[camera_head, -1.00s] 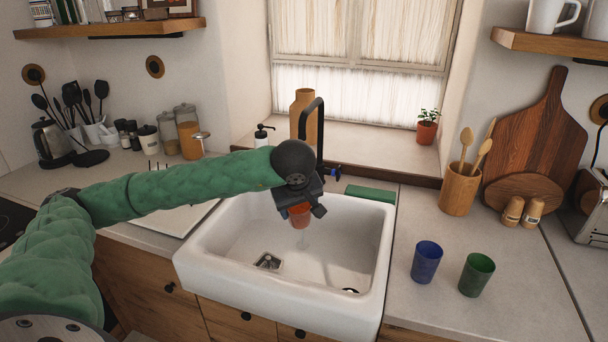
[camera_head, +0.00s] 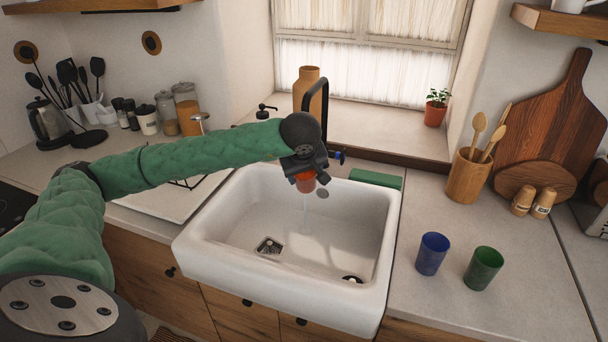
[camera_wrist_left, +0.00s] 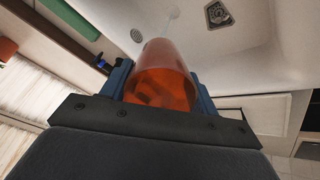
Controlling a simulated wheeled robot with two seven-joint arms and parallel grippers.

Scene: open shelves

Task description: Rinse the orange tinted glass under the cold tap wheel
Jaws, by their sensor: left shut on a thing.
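My left gripper (camera_head: 306,178) is shut on the orange tinted glass (camera_head: 305,183), held above the sink beneath the black tap (camera_head: 322,100). The gripper hides much of the glass in the head view. In the left wrist view the glass (camera_wrist_left: 162,75) sits between the two blue fingers. A thin stream of water (camera_head: 306,208) falls below the glass into the white sink (camera_head: 335,225). The blue cold tap wheel (camera_head: 340,157) is just right of the gripper. The tap's outlet is hidden behind the gripper. My right gripper is not in view.
A blue cup (camera_head: 432,254) and a green cup (camera_head: 483,268) stand on the right counter. A green block-like thing (camera_head: 376,178) lies at the sink's back right edge. A wooden utensil holder (camera_head: 468,176) stands further right. A dish rack (camera_head: 180,195) is left of the sink.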

